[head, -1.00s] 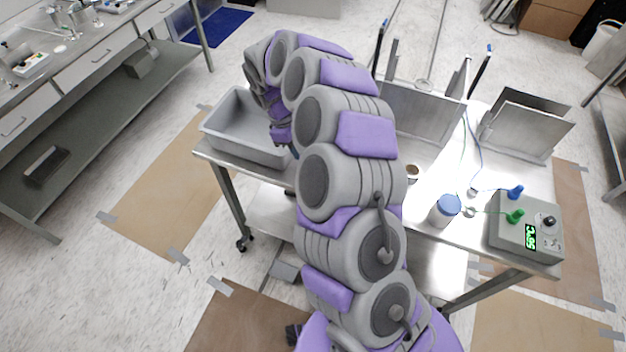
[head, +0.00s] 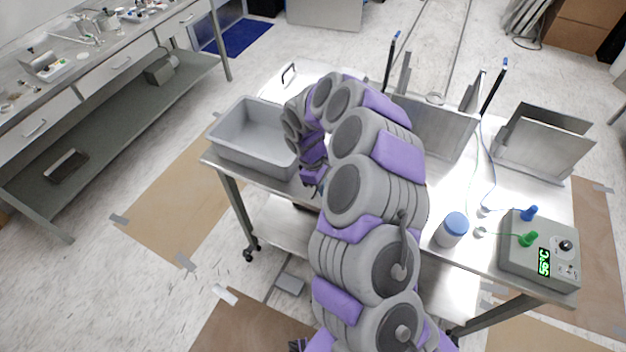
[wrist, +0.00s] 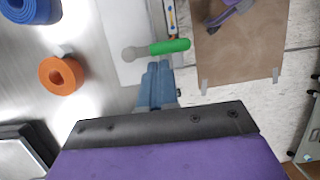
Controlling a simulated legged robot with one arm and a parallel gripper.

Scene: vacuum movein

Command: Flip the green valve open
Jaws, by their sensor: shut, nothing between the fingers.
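The green valve handle (wrist: 170,46) shows in the wrist view, pointing right from a round grey pivot (wrist: 134,54) over a pale panel. My gripper (wrist: 159,66) is shut and empty, its blue-grey fingertips just below the handle in the picture. I cannot tell whether they touch it. In the head view my gripper (head: 314,188) hangs at the table's near edge, right of the grey bin, partly hidden by my arm. I cannot make out the valve in the head view.
The steel table (head: 510,185) holds the grey bin (head: 225,152), a blue-capped jar (head: 450,232) and a control box (head: 553,262) with green and blue plugs. An orange ring (wrist: 61,76) and a blue ring (wrist: 31,13) lie left of the valve.

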